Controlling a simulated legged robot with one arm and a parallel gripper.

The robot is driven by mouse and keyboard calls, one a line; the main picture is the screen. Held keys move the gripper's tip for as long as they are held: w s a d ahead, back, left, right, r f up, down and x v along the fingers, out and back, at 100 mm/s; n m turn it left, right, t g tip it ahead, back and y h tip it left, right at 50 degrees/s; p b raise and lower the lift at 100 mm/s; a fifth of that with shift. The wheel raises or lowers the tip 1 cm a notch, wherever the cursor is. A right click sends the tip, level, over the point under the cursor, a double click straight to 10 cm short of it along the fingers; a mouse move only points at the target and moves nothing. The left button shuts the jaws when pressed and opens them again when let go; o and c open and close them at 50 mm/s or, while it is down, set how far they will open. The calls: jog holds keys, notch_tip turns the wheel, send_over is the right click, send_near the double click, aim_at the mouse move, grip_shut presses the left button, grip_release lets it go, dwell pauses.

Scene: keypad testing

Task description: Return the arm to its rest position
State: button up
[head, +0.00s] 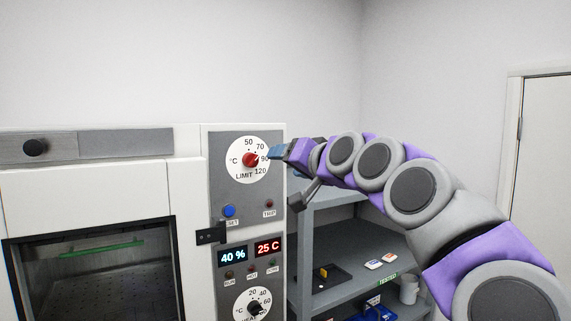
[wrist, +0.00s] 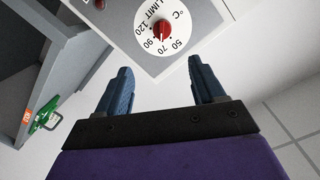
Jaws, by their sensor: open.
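My arm, purple and grey, reaches in from the right in the head view. My gripper (head: 276,154) is beside the red LIMIT knob (head: 250,160) on the oven's control panel. In the wrist view my gripper (wrist: 161,85) shows two blue fingers spread wide with nothing between them. The red knob (wrist: 162,28) with its white temperature dial lies beyond the fingertips, apart from them. The panel appears upside down in that view.
The white oven (head: 90,195) has a glass door, a blue button (head: 229,211), displays reading 40 % and 25 C, and a lower dial (head: 252,306). A grey shelf (head: 345,240) with small items and a mug (head: 408,291) stands below my arm. A door (head: 545,150) is at right.

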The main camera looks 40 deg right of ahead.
jog(key=a+f+n+g+y+b, duration=0.3)
jog(key=a+f+n+g+y, duration=0.35)
jog(key=a+f, duration=1.9)
jog(key=s+a+f+n+g+h+b, duration=0.1)
jog(key=s+a+f+g, duration=0.25)
jog(key=f, duration=0.35)
jog(key=s+a+f+n+g+b, duration=0.1)
jog(key=s+a+f+g, duration=0.15)
jog(key=s+f, duration=0.35)
jog(key=s+a+f+n+g+h+b, duration=0.1)
jog(key=s+f+g, duration=0.4)
jog(key=s+f, duration=1)
jog(key=shift+s+a+b, duration=0.2)
jog(key=shift+s+b, duration=0.3)
jog(key=shift+s, duration=0.2)
jog(key=shift+g+h, duration=0.25)
